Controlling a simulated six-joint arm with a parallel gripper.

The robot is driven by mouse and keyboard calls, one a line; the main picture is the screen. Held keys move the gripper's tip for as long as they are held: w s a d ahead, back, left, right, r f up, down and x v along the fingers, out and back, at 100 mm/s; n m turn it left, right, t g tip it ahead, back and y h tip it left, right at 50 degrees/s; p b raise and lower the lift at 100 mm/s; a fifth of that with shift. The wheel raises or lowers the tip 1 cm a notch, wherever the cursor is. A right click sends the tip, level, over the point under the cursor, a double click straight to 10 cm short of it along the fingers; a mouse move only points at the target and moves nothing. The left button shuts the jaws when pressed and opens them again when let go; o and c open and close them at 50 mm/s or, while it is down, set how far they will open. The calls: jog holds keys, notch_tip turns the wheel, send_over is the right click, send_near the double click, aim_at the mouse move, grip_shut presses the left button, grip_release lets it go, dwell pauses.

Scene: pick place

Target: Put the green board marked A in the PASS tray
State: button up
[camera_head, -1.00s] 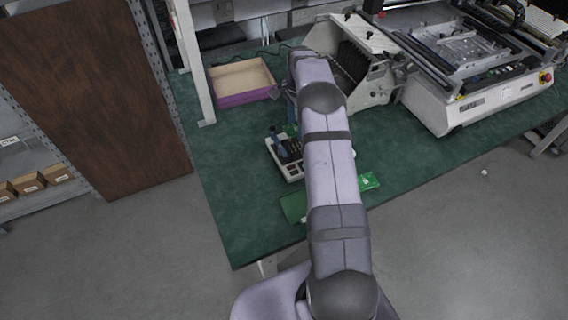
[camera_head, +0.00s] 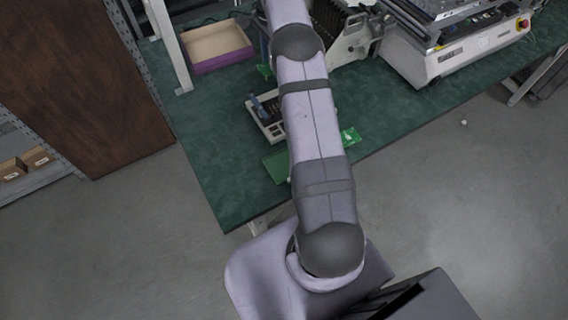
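A green board (camera_head: 277,166) lies flat near the table's front edge, left of my arm. Another green board (camera_head: 350,137) shows just right of my arm. A third small green piece (camera_head: 265,71) shows beside my arm, above the white rack; I cannot tell whether it is held. No letter is readable on any of them. A purple-walled tray with a tan inside (camera_head: 222,63) stands at the back left; no PASS label is readable. My gripper (camera_head: 244,20) is near the top edge, mostly hidden by my arm, and its fingers cannot be made out.
A white rack with dark slots and a blue part (camera_head: 268,124) stands left of my arm. A slotted magazine unit (camera_head: 340,30) and a large white machine (camera_head: 440,60) stand at the back right. The green tabletop (camera_head: 205,130) is clear at the left.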

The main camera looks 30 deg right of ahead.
jog(key=shift+s+a+r, duration=0.15)
jog(key=shift+s+r, duration=0.15)
jog(key=s+a, duration=0.3)
jog(key=s, duration=0.5)
send_over(284, 165)
notch_tip(284, 165, down, 10)
jog(key=shift+p, duration=0.35)
jog(key=shift+f+p, duration=1.1)
jog(key=shift+f, duration=3.9)
jog(key=shift+f, duration=0.1)
jog(key=o, duration=0.5)
jog(key=shift+c, duration=0.2)
jog(key=shift+o, duration=0.8)
